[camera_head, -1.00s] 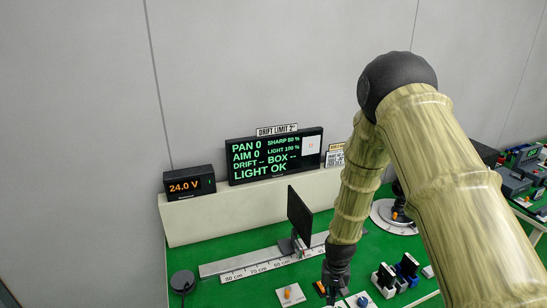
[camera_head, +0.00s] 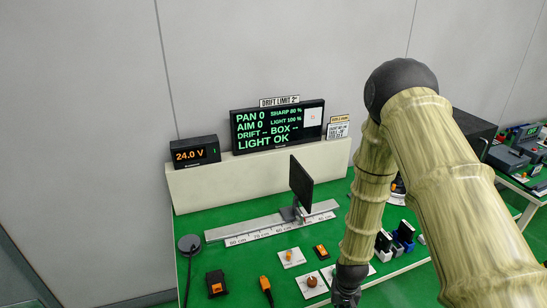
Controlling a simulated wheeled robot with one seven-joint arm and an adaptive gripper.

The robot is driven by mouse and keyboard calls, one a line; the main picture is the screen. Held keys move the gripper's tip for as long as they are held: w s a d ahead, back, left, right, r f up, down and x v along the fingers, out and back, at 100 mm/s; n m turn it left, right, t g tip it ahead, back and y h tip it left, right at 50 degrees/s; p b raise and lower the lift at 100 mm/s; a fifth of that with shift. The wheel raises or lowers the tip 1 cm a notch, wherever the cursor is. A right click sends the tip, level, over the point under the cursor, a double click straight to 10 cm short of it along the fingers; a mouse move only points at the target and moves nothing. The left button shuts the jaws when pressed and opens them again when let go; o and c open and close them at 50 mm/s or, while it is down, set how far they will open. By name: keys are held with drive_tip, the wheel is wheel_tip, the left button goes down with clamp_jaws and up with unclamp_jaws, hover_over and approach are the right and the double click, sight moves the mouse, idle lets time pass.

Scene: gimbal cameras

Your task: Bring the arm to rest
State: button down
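My arm, with its bamboo-patterned links, fills the right side of the head view. It rises to a dark elbow and comes down to my gripper (camera_head: 345,292) at the bottom edge. My gripper is dark and points down over the front part of the green table (camera_head: 215,255). It is just right of a white plate with a brown round knob (camera_head: 311,281). Its fingertips are small and partly cut off, so I cannot tell whether they are open or hold anything.
A ruled rail (camera_head: 255,231) carries an upright dark screen (camera_head: 301,184). Behind it a ledge bears a display (camera_head: 278,127) and a 24.0 V box (camera_head: 195,152). A black-and-orange device (camera_head: 215,284) and an orange-tipped cable (camera_head: 266,287) lie in front. Blue and white holders (camera_head: 402,238) stand right of the arm.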

drive_tip(key=s+f+b, duration=0.3)
drive_tip(key=s+f, duration=0.3)
drive_tip(key=s, duration=0.7)
drive_tip(key=s+d+f+n+b, duration=0.1)
drive_tip(key=s+f+b, duration=0.3)
drive_tip(key=s, duration=1)
wheel_tip(320, 180, down, 2)
drive_tip(key=shift+s+d+f, duration=0.15)
drive_tip(key=shift+s+d, duration=0.05)
drive_tip(key=shift+d, duration=0.1)
drive_tip(key=shift+w+a, duration=0.1)
